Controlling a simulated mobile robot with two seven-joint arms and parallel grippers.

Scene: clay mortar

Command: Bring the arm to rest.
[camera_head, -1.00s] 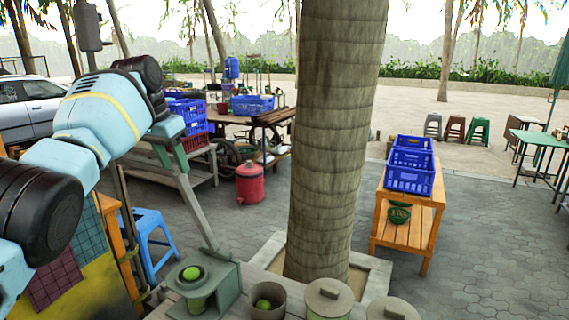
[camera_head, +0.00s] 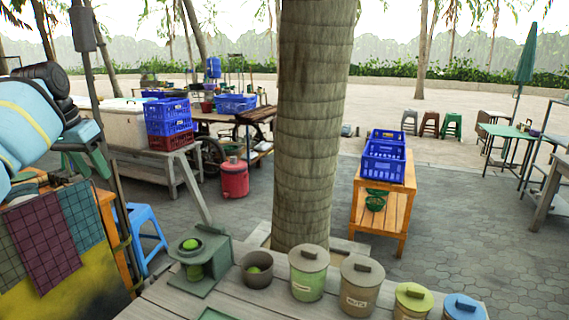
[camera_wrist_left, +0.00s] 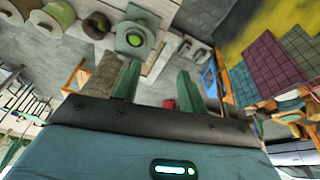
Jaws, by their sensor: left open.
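My left arm comes in from the left edge of the head view, above the left end of the wooden counter. Its left gripper (camera_head: 88,162) shows there as green fingers, partly behind the arm. In the left wrist view the gripper's two fingers (camera_wrist_left: 159,70) stand apart with nothing between them. A grey-green press (camera_head: 205,262) with a green fruit stands on the counter. A clay mortar (camera_head: 257,269) beside it holds a green fruit. The gripper touches neither. My right gripper is in neither view.
Lidded canisters (camera_head: 308,272) line the counter to the right. A tree trunk (camera_head: 312,130) rises behind it. Checked cloths (camera_head: 42,236) and a blue stool (camera_head: 143,228) are at left. Blue crates (camera_head: 384,160) sit on an orange wooden stand.

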